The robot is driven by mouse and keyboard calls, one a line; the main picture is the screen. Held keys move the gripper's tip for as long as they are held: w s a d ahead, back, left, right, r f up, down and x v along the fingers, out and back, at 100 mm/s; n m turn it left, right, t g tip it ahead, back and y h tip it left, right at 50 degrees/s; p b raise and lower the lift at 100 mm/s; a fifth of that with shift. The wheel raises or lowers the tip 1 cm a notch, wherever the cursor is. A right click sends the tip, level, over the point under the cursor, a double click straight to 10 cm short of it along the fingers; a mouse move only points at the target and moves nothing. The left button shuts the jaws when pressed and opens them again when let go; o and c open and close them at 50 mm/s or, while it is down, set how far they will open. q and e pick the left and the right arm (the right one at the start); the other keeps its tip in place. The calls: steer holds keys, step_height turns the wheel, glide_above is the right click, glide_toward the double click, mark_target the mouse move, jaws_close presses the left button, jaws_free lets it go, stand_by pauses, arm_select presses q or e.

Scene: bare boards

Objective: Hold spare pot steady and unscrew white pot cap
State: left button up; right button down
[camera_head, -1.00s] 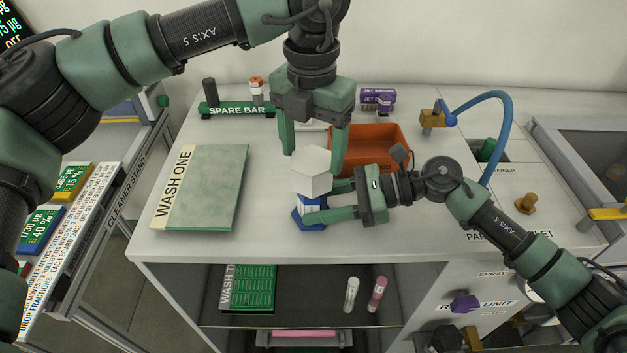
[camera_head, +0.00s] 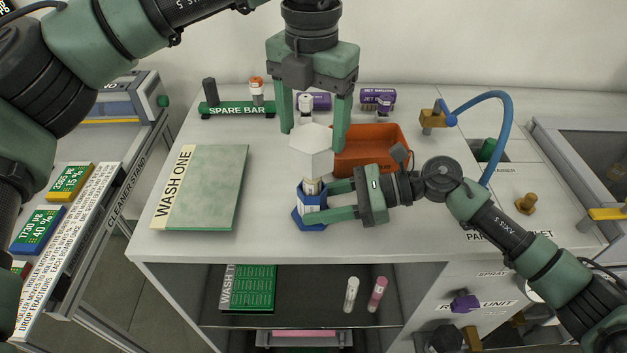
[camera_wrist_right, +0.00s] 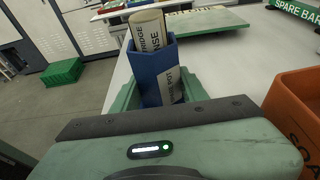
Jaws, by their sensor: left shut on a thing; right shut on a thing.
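The white hexagonal cap (camera_head: 312,152) is between the fingers of my left gripper (camera_head: 313,141), which is shut on it from above. The cap is clear of the blue pot (camera_head: 310,212), with a gap between them. A tan labelled cylinder (camera_head: 312,187) stands up out of the pot's mouth. My right gripper (camera_head: 340,201) is shut on the pot from the right, and the pot stands upright on the white worktop. In the right wrist view, the pot (camera_wrist_right: 150,75) shows a white label, and the cylinder (camera_wrist_right: 150,32) rises from it; the cap is out of that view.
An orange bin (camera_head: 390,140) stands just behind my right gripper. The green spare bar (camera_head: 238,108) and purple boxes (camera_head: 378,97) are at the back. The wash one board (camera_head: 205,188) lies left. A blue hose (camera_head: 495,97) arches at the right. Worktop between board and pot is clear.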

steer(key=c, duration=0.7)
jaws_free()
steer(key=v, duration=1.2)
